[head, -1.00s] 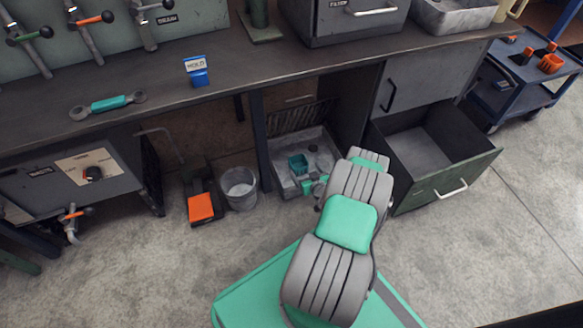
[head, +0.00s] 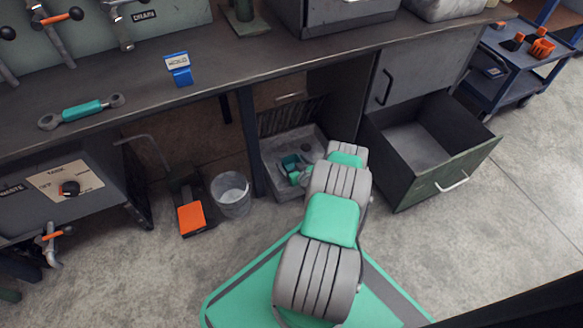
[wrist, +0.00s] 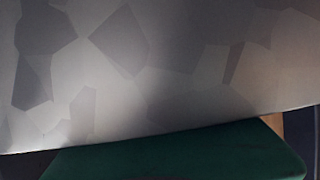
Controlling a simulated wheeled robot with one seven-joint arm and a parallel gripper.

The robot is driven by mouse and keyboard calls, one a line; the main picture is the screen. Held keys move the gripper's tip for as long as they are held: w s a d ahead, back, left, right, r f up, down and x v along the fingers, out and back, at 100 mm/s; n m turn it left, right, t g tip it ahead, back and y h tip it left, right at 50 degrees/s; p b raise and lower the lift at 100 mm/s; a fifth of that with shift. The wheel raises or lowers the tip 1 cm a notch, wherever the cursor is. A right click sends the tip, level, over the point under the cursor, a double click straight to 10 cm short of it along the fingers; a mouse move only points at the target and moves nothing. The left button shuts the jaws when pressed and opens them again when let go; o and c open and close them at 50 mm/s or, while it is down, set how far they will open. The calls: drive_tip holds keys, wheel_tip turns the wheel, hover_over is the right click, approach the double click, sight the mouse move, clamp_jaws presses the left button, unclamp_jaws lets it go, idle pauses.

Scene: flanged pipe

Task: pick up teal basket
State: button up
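The teal basket (head: 290,162) is a small open box inside the grey metal tray (head: 270,170) under the bench. In the head view my gripper (head: 300,176) is at the basket's near right side and partly overlaps it. I cannot tell whether they touch. My arm hides part of the tray, and the fingers are too small to read. In the wrist view a mottled grey metal surface (wrist: 150,70) fills most of the picture. A dark green form (wrist: 180,155) lies along the bottom; I cannot tell what it is. No fingers show there.
An open green drawer (head: 445,170) juts out right of my arm. A grey bucket (head: 231,194) and an orange pedal (head: 191,218) stand on the floor to the left. The bench top (head: 220,75) overhangs the tray. Open floor lies at the right front.

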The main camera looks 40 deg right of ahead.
drive_tip(key=c, duration=1.3)
drive_tip(key=shift+r, duration=0.1)
